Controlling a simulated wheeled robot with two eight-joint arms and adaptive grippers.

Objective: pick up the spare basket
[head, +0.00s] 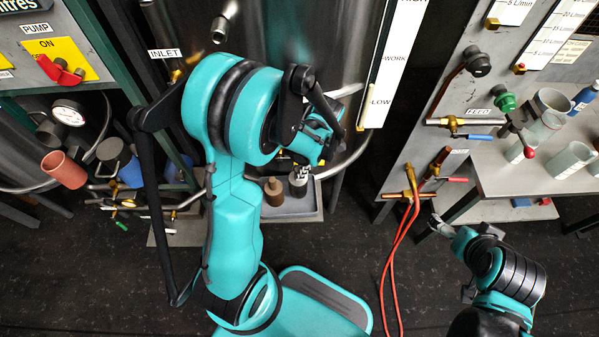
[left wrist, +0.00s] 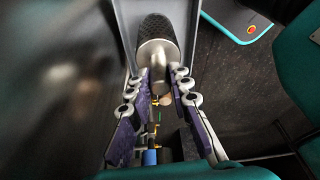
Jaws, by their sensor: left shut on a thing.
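The spare basket (left wrist: 157,27) shows in the left wrist view as a dark mesh cylinder with a silver end and stem. My left gripper (left wrist: 159,72) is shut on the silver stem, one finger on each side. In the head view my left gripper (head: 301,172) is low in front of the steel tank, over a grey tray (head: 296,211), and mostly hides the basket. I cannot tell whether the basket touches the tray floor. My right gripper (head: 436,226) is away at the right, small, and its fingers are unclear.
A brown weight-like object (head: 273,191) stands in the tray left of the gripper. The steel tank (head: 270,35) rises behind. Red hoses (head: 393,262) hang to the floor at the right. A side table (head: 515,172) holds several beakers. Dark floor is open in front.

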